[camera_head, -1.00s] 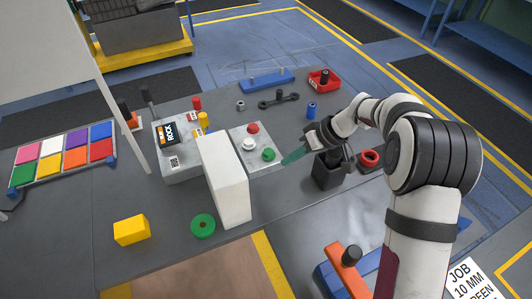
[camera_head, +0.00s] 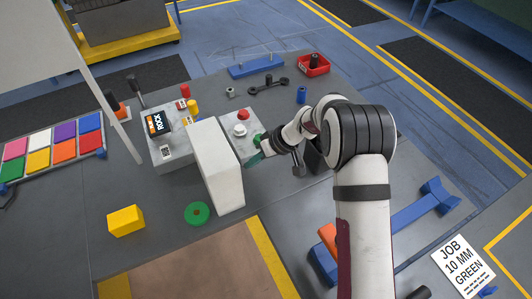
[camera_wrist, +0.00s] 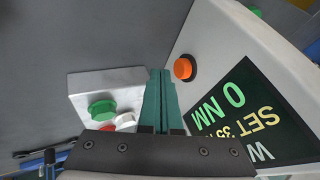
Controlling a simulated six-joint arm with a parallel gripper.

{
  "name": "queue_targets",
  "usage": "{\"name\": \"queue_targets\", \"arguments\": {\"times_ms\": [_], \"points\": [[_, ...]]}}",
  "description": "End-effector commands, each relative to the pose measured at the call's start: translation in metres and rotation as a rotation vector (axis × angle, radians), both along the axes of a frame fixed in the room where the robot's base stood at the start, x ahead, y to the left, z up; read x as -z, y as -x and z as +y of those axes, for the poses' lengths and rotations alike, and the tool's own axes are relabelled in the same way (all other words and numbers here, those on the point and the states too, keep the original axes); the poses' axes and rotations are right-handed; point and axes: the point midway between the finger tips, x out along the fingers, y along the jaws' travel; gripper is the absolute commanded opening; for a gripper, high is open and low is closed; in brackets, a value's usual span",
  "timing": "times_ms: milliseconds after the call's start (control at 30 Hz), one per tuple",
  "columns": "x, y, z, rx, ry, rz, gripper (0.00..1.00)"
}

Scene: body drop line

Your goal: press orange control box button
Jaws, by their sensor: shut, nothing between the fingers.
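The orange button (camera_wrist: 183,68) sits on the face of a white control box (camera_wrist: 215,40) in the wrist view, beside a dark display reading "0 NM" and "SET". In the head view the tall white control box (camera_head: 217,165) stands on the bench, and its button side is hidden. My gripper (camera_wrist: 160,73) is shut and empty, its teal fingers together. The fingertips appear just left of the orange button in the wrist view; I cannot tell the gap in depth. In the head view my gripper (camera_head: 256,158) is just right of the box.
A low grey box (camera_head: 232,150) with red, white and green buttons stands behind the fingers. A green ring (camera_head: 197,213) and yellow block (camera_head: 126,221) lie in front. A grey unit (camera_head: 172,155) stands at left.

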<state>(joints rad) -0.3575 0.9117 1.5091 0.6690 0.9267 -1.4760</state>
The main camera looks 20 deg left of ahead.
Motion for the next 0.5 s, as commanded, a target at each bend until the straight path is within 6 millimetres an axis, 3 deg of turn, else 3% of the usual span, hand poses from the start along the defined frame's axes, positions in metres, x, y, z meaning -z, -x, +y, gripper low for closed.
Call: {"name": "queue_targets", "arguments": {"times_ms": [167,500], "points": [[0.0006,0.0115,0.0115,0.000,-0.001,0.000,0.00],[0.0009,0.0132,0.0127,0.000,-0.001,0.000,0.00]]}}
